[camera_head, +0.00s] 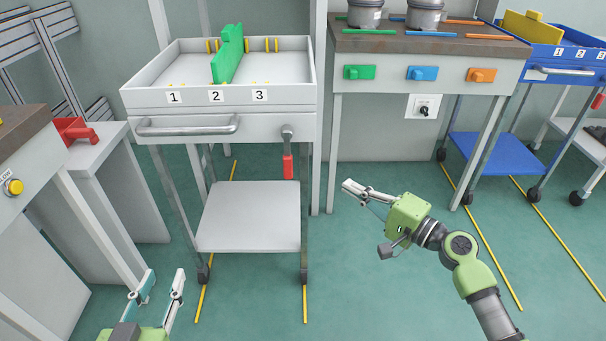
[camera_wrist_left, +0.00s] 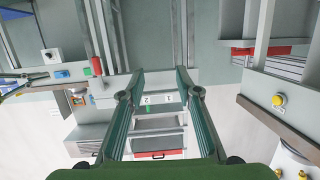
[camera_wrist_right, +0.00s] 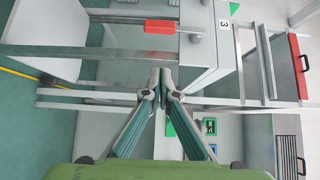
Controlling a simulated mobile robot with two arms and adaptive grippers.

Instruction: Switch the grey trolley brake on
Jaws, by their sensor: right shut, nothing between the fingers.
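The grey trolley (camera_head: 218,98) stands left of centre in the head view, with a tray top marked 1, 2 and 3. Its brake lever has a red handle (camera_head: 288,166) that hangs straight down from a grey pivot at the front right. The red handle also shows in the right wrist view (camera_wrist_right: 159,26), off to one side of the fingers. My right gripper (camera_head: 351,189) is shut and empty, to the right of the handle and slightly lower, apart from it. My left gripper (camera_head: 164,281) is open and empty at the lower left, below the trolley's front.
A green part (camera_head: 229,56) stands in the trolley's tray. A bench (camera_head: 430,42) with pots and coloured clamps stands to the right. A blue trolley (camera_head: 548,50) is further right. A bench with a yellow button (camera_head: 13,187) is at the left. Green floor before the trolley is open.

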